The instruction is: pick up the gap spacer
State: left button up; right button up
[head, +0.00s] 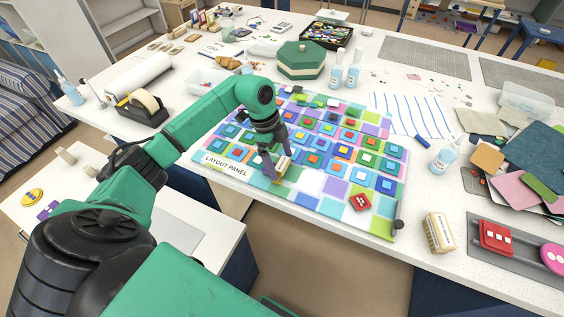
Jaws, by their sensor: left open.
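My left gripper (272,166) is open and reaches down over the front edge of the colourful layout panel (228,172), just right of its printed label. A small pale yellow block (284,162) shows right at the fingers; it may be the gap spacer, but I cannot tell for sure. I also cannot tell whether the fingers touch it, as they partly hide it. My right gripper is not in view.
Square tiles cover much of the panel. A red piece (360,202) lies on its front right part. A cream box (438,232) and a grey tray (520,262) are at right. A tape dispenser (142,108) stands at left, bottles (353,72) behind.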

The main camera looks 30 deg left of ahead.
pick_arm(q)
jog(key=shift+s+d+f, duration=0.1)
jog(key=c, duration=1.4)
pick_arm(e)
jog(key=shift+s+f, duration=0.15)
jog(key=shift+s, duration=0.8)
